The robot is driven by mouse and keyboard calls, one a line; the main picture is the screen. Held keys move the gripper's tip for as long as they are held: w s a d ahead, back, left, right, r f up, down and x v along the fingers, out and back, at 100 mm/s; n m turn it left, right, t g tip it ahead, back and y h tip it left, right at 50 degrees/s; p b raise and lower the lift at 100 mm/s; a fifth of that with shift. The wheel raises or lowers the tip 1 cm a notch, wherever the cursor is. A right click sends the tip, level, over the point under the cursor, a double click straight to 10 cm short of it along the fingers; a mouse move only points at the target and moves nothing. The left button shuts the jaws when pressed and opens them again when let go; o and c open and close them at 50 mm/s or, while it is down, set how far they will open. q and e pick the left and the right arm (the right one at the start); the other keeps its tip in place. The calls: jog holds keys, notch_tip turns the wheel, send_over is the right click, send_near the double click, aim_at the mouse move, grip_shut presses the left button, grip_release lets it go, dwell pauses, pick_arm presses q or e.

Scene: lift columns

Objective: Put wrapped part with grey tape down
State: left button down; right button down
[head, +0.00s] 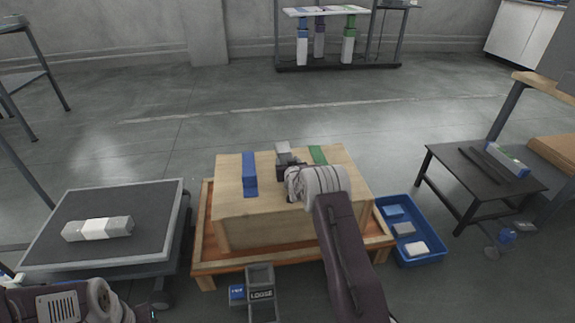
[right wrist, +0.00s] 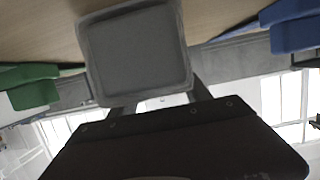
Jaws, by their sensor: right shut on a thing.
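My right gripper (head: 288,162) is over the middle of the wooden crate top (head: 232,203), between a blue piece (head: 250,174) and a green piece (head: 318,155). It is shut on a light grey part (head: 283,148), whose flat, squarish grey face (right wrist: 135,52) fills the space between the fingers in the right wrist view. I cannot tell whether the grey part touches the crate. Its lower side is hidden by the gripper. My left arm shows at the lower left, but its gripper is not visible.
A dark-topped cart (head: 60,252) at left carries a grey part with a white band (head: 97,228). A blue bin (head: 432,256) with several pieces stands right of the crate. A small grey holder marked LOOSE (head: 261,296) is in front. A black table (head: 450,157) stands farther right.

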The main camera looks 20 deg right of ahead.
jog(key=shift+c, duration=2.4)
grip_release()
